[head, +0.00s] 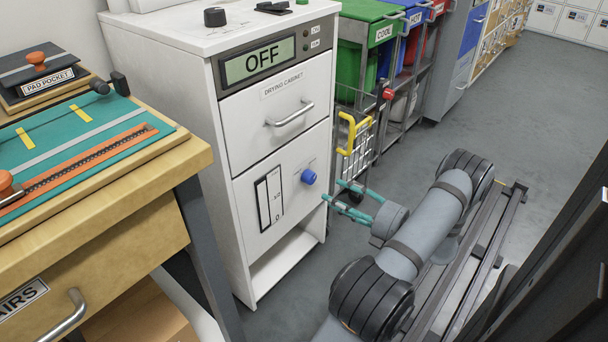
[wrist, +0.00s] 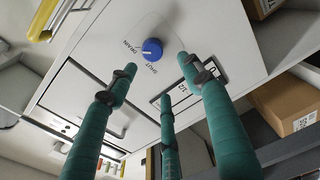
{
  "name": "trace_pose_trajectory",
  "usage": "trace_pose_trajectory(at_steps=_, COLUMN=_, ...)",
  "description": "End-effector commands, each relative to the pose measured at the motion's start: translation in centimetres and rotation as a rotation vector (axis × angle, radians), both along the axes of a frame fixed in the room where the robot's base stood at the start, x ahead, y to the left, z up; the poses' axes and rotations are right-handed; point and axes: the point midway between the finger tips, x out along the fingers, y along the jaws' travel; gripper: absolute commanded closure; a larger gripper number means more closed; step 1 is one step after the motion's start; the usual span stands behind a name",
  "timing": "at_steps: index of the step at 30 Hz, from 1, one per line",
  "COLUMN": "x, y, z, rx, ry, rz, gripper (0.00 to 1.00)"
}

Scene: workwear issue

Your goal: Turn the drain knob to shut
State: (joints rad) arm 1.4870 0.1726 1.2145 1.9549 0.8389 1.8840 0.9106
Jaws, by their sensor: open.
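The blue drain knob (head: 308,177) sticks out from the lower front panel of the white drying cabinet (head: 255,215). In the wrist view the knob (wrist: 152,48) shows near the top, with the words DRAIN and SHUT printed beside it. I cannot tell which word the knob points to. My gripper (head: 332,191) has teal fingers and is open and empty. It is just right of the knob in the head view, apart from it. In the wrist view the fingers of my gripper (wrist: 158,74) are spread, with the knob showing beyond and between the tips.
A level window (head: 269,199) is left of the knob. The cabinet's display (head: 260,62) reads OFF, above a drawer handle (head: 290,115). A wire basket with a yellow handle (head: 349,130) stands behind, near the bins. A wooden bench (head: 120,190) is at left.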

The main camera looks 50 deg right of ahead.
Motion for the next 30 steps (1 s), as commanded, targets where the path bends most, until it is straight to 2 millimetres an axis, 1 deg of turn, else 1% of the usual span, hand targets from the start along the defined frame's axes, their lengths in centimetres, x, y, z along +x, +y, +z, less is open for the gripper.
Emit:
trace_pose_trajectory(at_steps=1, x=-0.5, y=-0.8, z=0.2, rx=0.020, ry=-0.009, rz=-0.032, gripper=0.50)
trace_pose_trajectory(at_steps=2, x=-0.7, y=-1.1, z=0.2, rx=0.027, ry=-0.012, rz=-0.045, gripper=0.50)
trace_pose_trajectory(at_steps=5, x=-0.2, y=-1.5, z=0.1, rx=0.035, ry=-0.016, rz=-0.060, gripper=0.50)
trace_pose_trajectory(at_steps=8, x=1.3, y=-1.4, z=-0.1, rx=0.034, ry=-0.016, rz=-0.057, gripper=0.50)
trace_pose_trajectory(at_steps=15, x=5.8, y=-1.4, z=-0.2, rx=0.031, ry=-0.015, rz=-0.055, gripper=0.50)
trace_pose_trajectory(at_steps=18, x=7.3, y=-1.4, z=-0.1, rx=0.030, ry=-0.015, rz=-0.055, gripper=0.50)
trace_pose_trajectory(at_steps=21, x=8.4, y=-1.5, z=0.0, rx=0.031, ry=-0.015, rz=-0.057, gripper=0.50)
trace_pose_trajectory(at_steps=25, x=9.1, y=-1.5, z=0.1, rx=0.031, ry=-0.015, rz=-0.057, gripper=0.50)
trace_pose_trajectory(at_steps=30, x=9.3, y=-1.5, z=0.2, rx=0.031, ry=-0.016, rz=-0.058, gripper=0.50)
